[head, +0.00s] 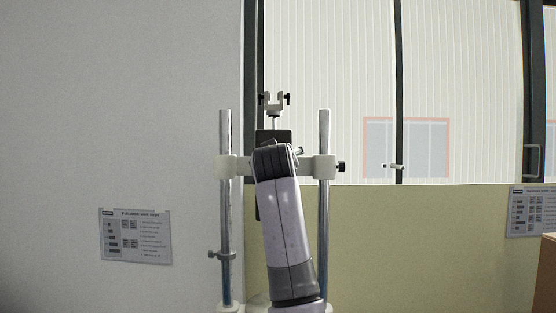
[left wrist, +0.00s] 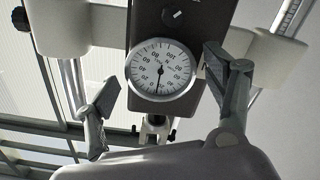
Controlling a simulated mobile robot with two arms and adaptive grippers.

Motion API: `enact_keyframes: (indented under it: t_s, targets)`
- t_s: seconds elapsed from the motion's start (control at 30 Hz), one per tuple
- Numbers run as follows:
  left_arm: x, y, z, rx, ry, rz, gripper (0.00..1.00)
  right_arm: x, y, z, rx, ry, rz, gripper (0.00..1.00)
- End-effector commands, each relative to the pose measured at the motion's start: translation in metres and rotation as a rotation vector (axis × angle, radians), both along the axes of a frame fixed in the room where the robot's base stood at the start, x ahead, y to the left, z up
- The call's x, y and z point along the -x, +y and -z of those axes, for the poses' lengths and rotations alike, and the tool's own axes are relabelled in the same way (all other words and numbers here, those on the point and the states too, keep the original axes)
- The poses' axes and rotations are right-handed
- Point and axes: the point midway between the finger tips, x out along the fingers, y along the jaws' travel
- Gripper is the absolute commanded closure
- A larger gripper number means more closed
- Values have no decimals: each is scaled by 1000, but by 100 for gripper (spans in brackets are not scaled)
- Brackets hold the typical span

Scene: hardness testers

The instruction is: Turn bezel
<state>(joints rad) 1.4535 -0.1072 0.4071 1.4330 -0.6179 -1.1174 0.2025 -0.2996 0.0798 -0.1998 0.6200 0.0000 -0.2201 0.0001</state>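The round dial (left wrist: 150,65) has a white face, a dark needle and a thin bezel (left wrist: 163,40) around it. It sits on the dark body (left wrist: 145,22) of the tester in the left wrist view. My left gripper (left wrist: 167,82) is open, with one finger on each side of the dial. I see gaps between the fingers and the bezel, so it holds nothing. In the head view my arm covers the dial and the gripper fingers. The tester's dark body (head: 273,135) shows just above my arm. My right gripper is in neither view.
The tester stand has two metal posts (head: 324,205) joined by a white crossbar (head: 325,168), with a black side knob (head: 341,167). A forked holder (head: 274,102) rises on top. A wall with a sign (head: 136,236) is left; a window (head: 455,85) is behind.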

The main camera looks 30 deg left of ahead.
Motion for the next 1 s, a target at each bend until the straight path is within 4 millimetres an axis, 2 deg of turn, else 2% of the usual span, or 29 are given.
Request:
enact_keyframes:
  t_s: [0.07,0.57,0.67,1.0]
  targets:
    - [0,0,0,0,0,0,32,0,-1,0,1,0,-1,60]
    - [0,0,0,0,0,0,65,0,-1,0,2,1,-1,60]
    - [0,0,0,17,-10,0,65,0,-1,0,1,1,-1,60]
    - [0,0,0,280,-171,-1,65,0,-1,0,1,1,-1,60]
